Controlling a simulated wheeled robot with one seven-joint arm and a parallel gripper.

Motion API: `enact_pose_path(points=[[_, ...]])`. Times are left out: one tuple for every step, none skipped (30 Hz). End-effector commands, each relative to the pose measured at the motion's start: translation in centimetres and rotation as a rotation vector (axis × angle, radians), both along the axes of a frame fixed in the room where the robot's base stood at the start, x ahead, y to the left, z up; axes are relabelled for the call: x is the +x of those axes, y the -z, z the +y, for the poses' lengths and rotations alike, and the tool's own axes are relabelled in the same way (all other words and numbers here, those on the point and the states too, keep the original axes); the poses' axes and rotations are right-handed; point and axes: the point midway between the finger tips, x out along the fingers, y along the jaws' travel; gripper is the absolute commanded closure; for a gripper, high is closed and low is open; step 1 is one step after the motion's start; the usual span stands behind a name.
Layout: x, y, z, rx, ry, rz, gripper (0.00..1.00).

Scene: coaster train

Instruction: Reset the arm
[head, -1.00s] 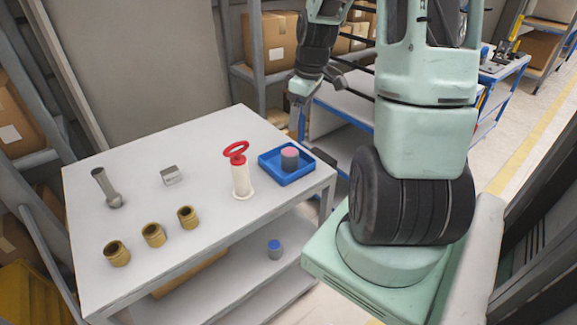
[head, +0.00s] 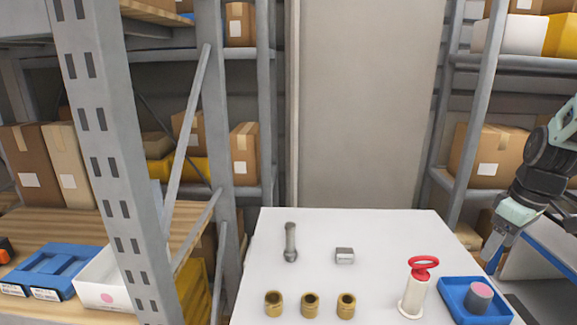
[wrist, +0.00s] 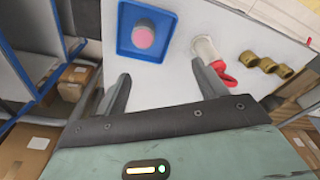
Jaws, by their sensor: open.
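My gripper (head: 493,250) is at the right of the head view, beside the right edge of the white table (head: 375,232). In the wrist view its two fingers (wrist: 160,90) stand wide apart with nothing between them. A blue tray (head: 455,292) on the table holds a grey cylinder with a pink top (head: 479,297); the tray also shows beyond the fingers in the wrist view (wrist: 127,46). A white cylinder with a red ring handle (head: 414,297) stands left of the tray, apart from the gripper.
Several brass fittings (head: 310,304), a grey metal rod piece (head: 290,243) and a small metal block (head: 344,256) are on the table. A shelf post (head: 100,140) rises at left. Racks with boxes (head: 488,158) stand behind.

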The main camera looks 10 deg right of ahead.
Motion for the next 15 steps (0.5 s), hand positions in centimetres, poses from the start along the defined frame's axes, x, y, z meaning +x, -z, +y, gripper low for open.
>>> enact_pose_path(points=[[0.8, -0.2, 2.7, 0.002, -0.035, 0.003, 0.29], [1.0, -0.3, 4.3, 0.005, -0.049, 0.007, 0.29], [1.4, -0.5, 6.7, 0.009, -0.071, 0.013, 0.29], [1.5, -0.6, 8.5, 0.011, -0.085, 0.017, 0.29], [1.5, -0.6, 10.3, 0.013, -0.101, 0.022, 0.29], [1.4, -0.8, 12.6, 0.016, -0.12, 0.028, 0.29], [1.2, -0.8, 14.3, 0.018, -0.132, 0.034, 0.29], [1.0, -0.9, 16.0, 0.018, -0.146, 0.039, 0.29], [0.5, -1.0, 18.2, 0.019, -0.165, 0.045, 0.29], [0.0, -1.0, 19.8, 0.019, -0.179, 0.051, 0.29], [-0.5, -1.1, 21.3, 0.019, -0.193, 0.055, 0.29], [-1.3, -1.1, 23.3, 0.019, -0.213, 0.062, 0.29], [-2.0, -1.2, 24.7, 0.017, -0.227, 0.067, 0.29], [-2.7, -1.2, 26.1, 0.016, -0.241, 0.071, 0.29], [-3.8, -1.2, 27.8, 0.013, -0.259, 0.078, 0.29]])
